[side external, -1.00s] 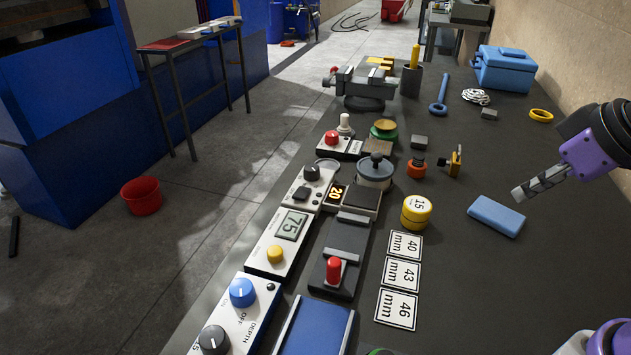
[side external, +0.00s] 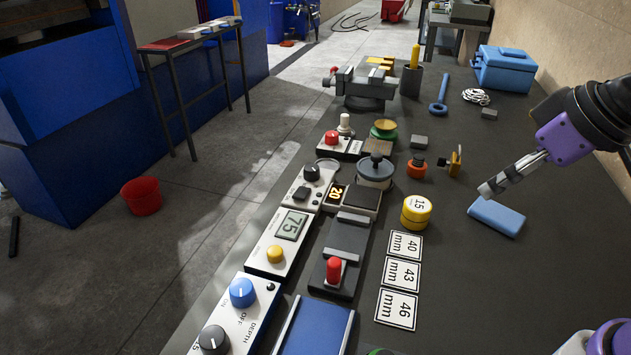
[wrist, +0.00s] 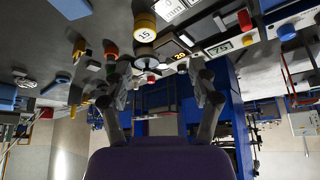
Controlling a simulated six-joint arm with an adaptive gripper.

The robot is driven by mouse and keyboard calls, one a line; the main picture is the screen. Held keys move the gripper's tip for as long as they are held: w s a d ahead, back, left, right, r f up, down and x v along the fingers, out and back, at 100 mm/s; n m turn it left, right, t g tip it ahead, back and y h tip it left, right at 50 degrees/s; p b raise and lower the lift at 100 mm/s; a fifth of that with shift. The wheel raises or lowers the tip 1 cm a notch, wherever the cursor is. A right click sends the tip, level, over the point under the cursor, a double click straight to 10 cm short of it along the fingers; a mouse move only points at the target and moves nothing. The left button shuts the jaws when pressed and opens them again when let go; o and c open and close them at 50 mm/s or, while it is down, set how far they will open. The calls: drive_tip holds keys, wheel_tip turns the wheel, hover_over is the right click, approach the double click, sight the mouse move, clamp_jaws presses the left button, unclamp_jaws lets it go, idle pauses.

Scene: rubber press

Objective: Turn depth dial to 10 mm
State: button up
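The depth dial (side external: 213,340) is a black knob with a white pointer line on a white panel (side external: 240,318). It stands beside the printed word DEPTH, at the lower left of the side view and close to its bottom edge. Its millimetre scale cannot be read. A blue on/off knob (side external: 242,292) sits behind it on the same panel and also shows in the wrist view (wrist: 287,32). My gripper (side external: 485,191) is in the air on the right, above the blue block, far from the dial. In the wrist view its two fingers (wrist: 160,80) are apart with nothing between them.
A blue block (side external: 497,217) lies below my gripper. A yellow 15 weight (side external: 416,212), number cards (side external: 401,276) and a red-knobbed slide (side external: 334,270) lie between my gripper and the panel. The bench right of the cards is clear.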

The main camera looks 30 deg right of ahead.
drive_tip(key=w+a+r+n+y, duration=0.1)
drive_tip(key=w+a+n+y, duration=0.15)
drive_tip(key=w+a, duration=0.4)
drive_tip(key=n+g+y, duration=0.1)
drive_tip(key=n+g, duration=0.3)
drive_tip(key=n, duration=0.4)
approach(214, 336)
drive_tip(key=shift+m, duration=0.25)
drive_tip(key=x, duration=0.7)
drive_tip(key=shift+a+f, duration=0.1)
drive_tip(key=shift+f, duration=0.3)
drive_tip(key=shift+w+a+f, duration=0.1)
drive_tip(key=shift+a+f, duration=0.15)
drive_tip(key=shift+f, duration=0.35)
drive_tip(key=c, duration=1.2)
